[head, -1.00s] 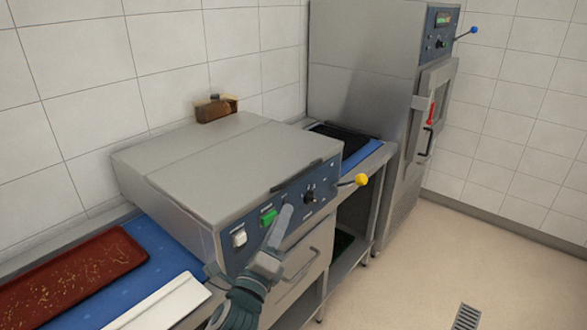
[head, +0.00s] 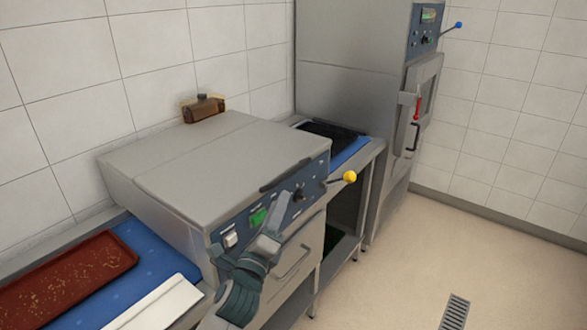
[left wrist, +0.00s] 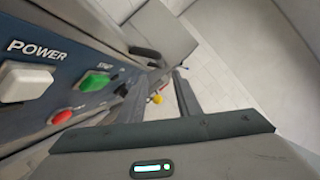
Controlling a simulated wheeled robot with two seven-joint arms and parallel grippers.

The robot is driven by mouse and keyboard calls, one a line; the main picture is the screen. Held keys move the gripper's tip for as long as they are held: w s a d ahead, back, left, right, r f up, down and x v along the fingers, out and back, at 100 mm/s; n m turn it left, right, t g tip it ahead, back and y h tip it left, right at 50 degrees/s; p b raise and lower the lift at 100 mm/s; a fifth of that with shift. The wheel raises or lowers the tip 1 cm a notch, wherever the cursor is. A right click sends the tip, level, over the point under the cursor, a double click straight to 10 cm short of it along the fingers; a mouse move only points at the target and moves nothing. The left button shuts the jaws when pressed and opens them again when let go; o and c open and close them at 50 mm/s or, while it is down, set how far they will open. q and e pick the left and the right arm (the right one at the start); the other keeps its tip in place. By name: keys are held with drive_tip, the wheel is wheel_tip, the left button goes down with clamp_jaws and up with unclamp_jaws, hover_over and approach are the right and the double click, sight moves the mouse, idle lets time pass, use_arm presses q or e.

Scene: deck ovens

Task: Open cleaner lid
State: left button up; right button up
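The cleaner is a steel box with a broad flat lid (head: 210,165), which lies closed. A dark handle (head: 285,176) runs along the lid's front edge. Below it is a blue front panel with a white power switch, a green button and a black dial. My left gripper (head: 280,205) is in front of this panel, just below the handle and apart from it as far as I can tell. In the left wrist view its two fingers (left wrist: 158,97) stand apart with nothing between them. The panel (left wrist: 60,75) is close on the left there. My right gripper is not in view.
A yellow-knobbed lever (head: 350,177) sticks out at the panel's right end. A red tray (head: 65,285) and a white board (head: 160,305) lie on the blue surface at left. A tall oven (head: 355,80) stands behind right. The floor at right is clear.

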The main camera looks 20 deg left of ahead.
sight(294, 168)
use_arm(q)
drive_tip(key=p+x, duration=0.3)
drive_tip(key=x, duration=0.8)
drive_tip(key=shift+w+r, duration=0.15)
drive_tip(key=shift+w, duration=0.1)
drive_tip(key=shift+x, duration=0.75)
clamp_jaws()
